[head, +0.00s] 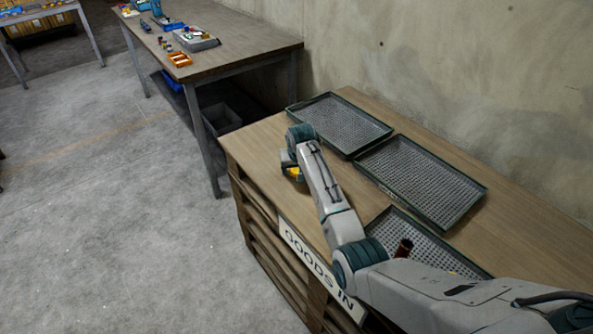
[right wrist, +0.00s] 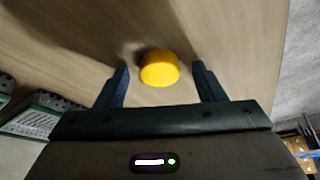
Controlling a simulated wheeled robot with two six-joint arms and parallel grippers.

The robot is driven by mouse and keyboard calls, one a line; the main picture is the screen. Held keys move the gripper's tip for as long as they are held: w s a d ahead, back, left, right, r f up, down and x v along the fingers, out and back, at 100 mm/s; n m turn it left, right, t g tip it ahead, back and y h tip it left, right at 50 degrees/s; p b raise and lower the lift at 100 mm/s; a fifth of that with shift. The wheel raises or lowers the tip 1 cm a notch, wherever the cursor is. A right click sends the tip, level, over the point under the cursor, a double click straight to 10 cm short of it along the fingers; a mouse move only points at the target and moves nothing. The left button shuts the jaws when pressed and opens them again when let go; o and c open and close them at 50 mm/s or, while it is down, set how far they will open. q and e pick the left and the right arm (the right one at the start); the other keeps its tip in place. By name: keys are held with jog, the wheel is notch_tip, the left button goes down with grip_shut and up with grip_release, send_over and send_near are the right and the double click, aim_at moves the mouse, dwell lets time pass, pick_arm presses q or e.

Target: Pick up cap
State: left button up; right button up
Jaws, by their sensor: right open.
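A round yellow cap (right wrist: 160,68) lies on the wooden table top in the right wrist view. My right gripper (right wrist: 161,80) is open, with one dark finger on each side of the cap and a gap between each finger and the cap. In the head view the cap (head: 295,171) shows only as a small yellow patch, mostly hidden by my right wrist. The right gripper (head: 291,176) is low over the table's left edge there. My left gripper is not in view.
Dark mesh trays (head: 338,122), (head: 421,179) stand along the wooden table (head: 262,150); a nearer tray (head: 440,252) holds a dark brown cylinder (head: 403,247) and is partly hidden by my arm. Another table (head: 235,45) with small parts stands at the back left.

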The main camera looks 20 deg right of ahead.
jog(key=c, duration=1.1)
jog(key=shift+o, duration=0.2)
jog(key=shift+r, duration=0.1)
